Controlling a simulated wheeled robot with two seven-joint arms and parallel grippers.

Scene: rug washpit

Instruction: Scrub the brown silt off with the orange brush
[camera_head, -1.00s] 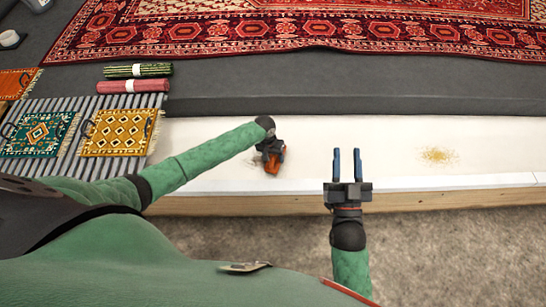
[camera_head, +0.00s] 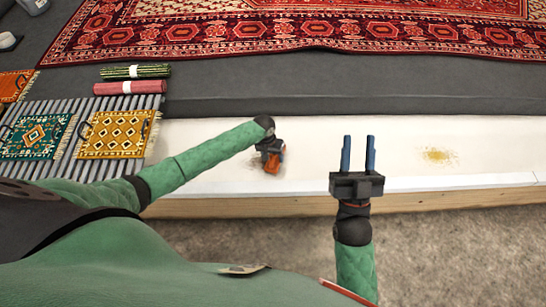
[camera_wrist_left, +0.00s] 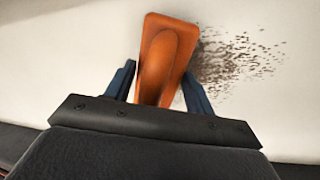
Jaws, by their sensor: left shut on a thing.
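The orange brush (camera_wrist_left: 166,55) is between the two blue fingers of my left gripper (camera_wrist_left: 158,92), which is shut on it. In the head view the brush (camera_head: 272,163) shows below my left gripper (camera_head: 270,152), over the white ledge. The brown silt (camera_wrist_left: 235,57) is a speckled patch on the white surface, just right of the brush in the left wrist view. In the head view it is faint and mostly hidden by the gripper and brush. Whether the bristles touch the surface is hidden. My right gripper (camera_head: 358,155) is open and empty, at the ledge's front edge.
A yellow patch of grains (camera_head: 437,156) lies on the white ledge (camera_head: 400,135) at the right. Small rugs, one teal (camera_head: 32,137) and one yellow (camera_head: 118,134), lie on a slatted rack at the left. Two rolled rugs (camera_head: 130,88) and a large red rug (camera_head: 300,30) lie behind.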

